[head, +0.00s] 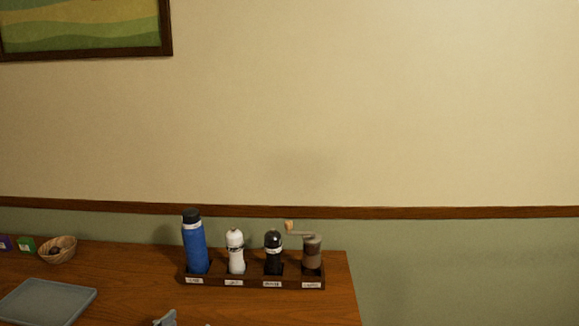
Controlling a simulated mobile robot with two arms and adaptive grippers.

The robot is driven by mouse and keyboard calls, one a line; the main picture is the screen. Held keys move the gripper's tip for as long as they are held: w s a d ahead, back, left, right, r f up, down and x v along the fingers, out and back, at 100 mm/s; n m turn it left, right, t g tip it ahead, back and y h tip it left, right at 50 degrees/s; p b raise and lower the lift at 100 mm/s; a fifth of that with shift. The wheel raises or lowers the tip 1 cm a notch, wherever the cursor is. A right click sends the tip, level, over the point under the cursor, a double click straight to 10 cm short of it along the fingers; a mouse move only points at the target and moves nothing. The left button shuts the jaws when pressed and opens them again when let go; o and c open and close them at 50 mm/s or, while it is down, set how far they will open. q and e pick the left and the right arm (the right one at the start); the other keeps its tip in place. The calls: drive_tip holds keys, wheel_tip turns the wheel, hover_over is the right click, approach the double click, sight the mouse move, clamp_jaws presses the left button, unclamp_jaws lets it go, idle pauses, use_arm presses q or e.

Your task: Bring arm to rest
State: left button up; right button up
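On the wooden counter (130,275) a dark rack (252,282) with labelled slots holds a blue bottle (195,248) with a black cap, leaning slightly, a white mill (235,253), a black mill (273,254) and a brown hand grinder (312,254) with a crank.
A grey-blue tray or board (45,302) lies at the lower left. A wicker bowl (58,250) with something dark in it stands behind, beside small green (27,245) and purple (6,243) boxes. The counter ends right of the rack. A framed picture (85,30) hangs on the wall.

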use_arm(q)
drive_tip(key=s+f+g+y, duration=0.1)
drive_tip(key=s+f+g, duration=0.35)
drive_tip(key=s, duration=0.45)
drive_tip(key=s+d+f+n+g+y, duration=0.1)
drive_tip(key=s+f+g, duration=0.3)
drive_tip(key=s, duration=0.6)
drive_tip(key=s+f+g+y, duration=0.1)
drive_tip(key=s+f+g, duration=0.1)
drive_tip(key=s+f, duration=0.55)
drive_tip(key=s+f+g, duration=0.2)
drive_tip(key=s+f, duration=0.1)
drive_tip(key=f, duration=2.2)
drive_tip(key=s+a+f, duration=0.2)
drive_tip(key=s+f, duration=1.4)
drive_tip(key=s, duration=0.1)
drive_tip(key=shift+a+f+g+y, duration=0.15)
drive_tip(key=shift+a+g+y, duration=0.15)
drive_tip(key=shift+g, duration=0.15)
